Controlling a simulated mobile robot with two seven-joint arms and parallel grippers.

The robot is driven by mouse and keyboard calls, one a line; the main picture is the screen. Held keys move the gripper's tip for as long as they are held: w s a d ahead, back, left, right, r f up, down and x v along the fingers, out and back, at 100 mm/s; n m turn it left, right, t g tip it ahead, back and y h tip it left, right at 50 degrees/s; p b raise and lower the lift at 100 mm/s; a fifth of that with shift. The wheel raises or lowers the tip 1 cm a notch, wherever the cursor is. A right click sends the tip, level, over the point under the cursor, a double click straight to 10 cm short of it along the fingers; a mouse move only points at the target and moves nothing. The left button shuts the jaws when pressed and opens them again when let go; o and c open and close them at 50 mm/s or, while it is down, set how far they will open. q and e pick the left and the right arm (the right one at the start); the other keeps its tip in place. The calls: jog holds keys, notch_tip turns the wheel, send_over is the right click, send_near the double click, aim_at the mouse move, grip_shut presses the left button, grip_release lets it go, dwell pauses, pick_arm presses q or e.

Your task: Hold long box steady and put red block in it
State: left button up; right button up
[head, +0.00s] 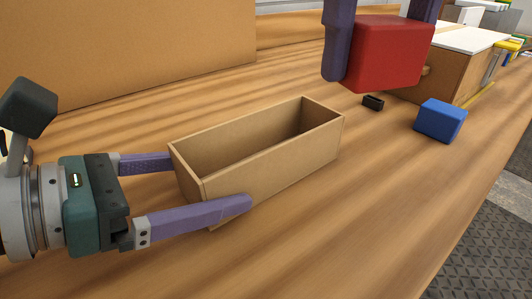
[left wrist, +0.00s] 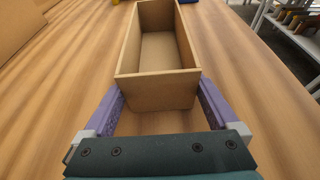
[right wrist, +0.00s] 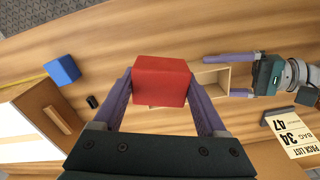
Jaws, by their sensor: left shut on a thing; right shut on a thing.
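The long box (head: 268,166) is an open, empty-looking wooden box standing upright on the table. My left gripper (head: 206,187) is shut on its near left end, with one purple finger along each side; the left wrist view also shows the box (left wrist: 158,92) between the fingers (left wrist: 160,95). The red block (head: 372,55) is up in the air, beyond and to the right of the box. My right gripper (right wrist: 160,88) is shut on the red block (right wrist: 160,80), one finger on each side. In the right wrist view the block partly covers the box (right wrist: 213,80).
A blue block (head: 440,120) and a small black piece (head: 373,103) lie on the table right of the box. A wooden case with a white top (head: 455,40) stands behind them. A large cardboard panel (head: 120,45) stands at the back left. The table front is clear.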

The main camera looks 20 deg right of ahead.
dwell(0.4)
jog(key=w+a+f+n, duration=0.2)
jog(key=w+f+n, duration=0.1)
jog(key=w+f, duration=0.3)
jog(key=shift+w+n, duration=0.3)
jog(key=shift+w, duration=0.95)
jog(key=shift+f, duration=0.35)
jog(key=o, duration=1.4)
notch_tip(320, 180, up, 8)
jog(key=shift+f, duration=0.25)
